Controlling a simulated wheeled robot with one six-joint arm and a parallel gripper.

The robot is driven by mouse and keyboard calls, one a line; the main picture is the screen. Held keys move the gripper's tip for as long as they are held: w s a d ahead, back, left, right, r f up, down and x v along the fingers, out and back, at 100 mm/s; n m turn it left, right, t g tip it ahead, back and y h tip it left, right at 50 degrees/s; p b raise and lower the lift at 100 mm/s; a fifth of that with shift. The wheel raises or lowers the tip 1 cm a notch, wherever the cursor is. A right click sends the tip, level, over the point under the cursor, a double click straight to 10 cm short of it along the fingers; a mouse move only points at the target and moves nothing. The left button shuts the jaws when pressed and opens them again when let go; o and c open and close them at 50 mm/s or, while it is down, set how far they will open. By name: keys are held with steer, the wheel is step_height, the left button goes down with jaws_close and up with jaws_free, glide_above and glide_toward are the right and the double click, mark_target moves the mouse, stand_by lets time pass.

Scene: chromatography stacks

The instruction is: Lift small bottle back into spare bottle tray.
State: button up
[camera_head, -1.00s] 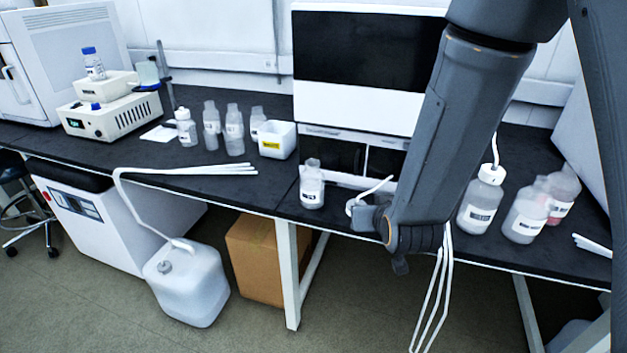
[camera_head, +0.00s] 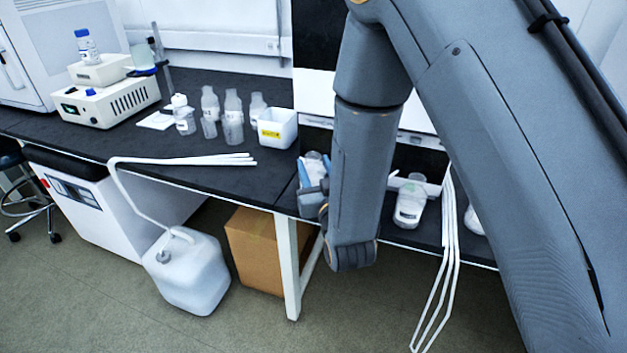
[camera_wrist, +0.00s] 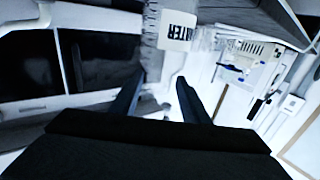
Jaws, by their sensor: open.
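The small translucent bottle (camera_head: 315,172) stands near the bench's front edge in the head view, partly hidden by my gripper (camera_head: 314,176). The blue fingers are spread on either side of it. In the wrist view the bottle (camera_wrist: 152,62) lies ahead, between and beyond the open fingers (camera_wrist: 160,92). Its white label (camera_wrist: 179,27) has dark print ending in "TER". I cannot tell whether either finger touches it. A white open box with a yellow label (camera_head: 277,131) stands behind and left of the bottle; I cannot tell if it is the spare bottle tray.
Several clear bottles (camera_head: 233,120) stand left of the white box. White tubes (camera_head: 205,160) lie on the bench to the left. Another bottle (camera_head: 410,203) stands right of my forearm, near hanging white tubes (camera_head: 447,230). A large white instrument backs the bench.

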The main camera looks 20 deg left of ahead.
mark_target(309, 153)
steer(key=shift+p+x, duration=0.4)
steer(key=shift+x, duration=2.75)
steer(key=shift+c, duration=0.5)
jaws_close()
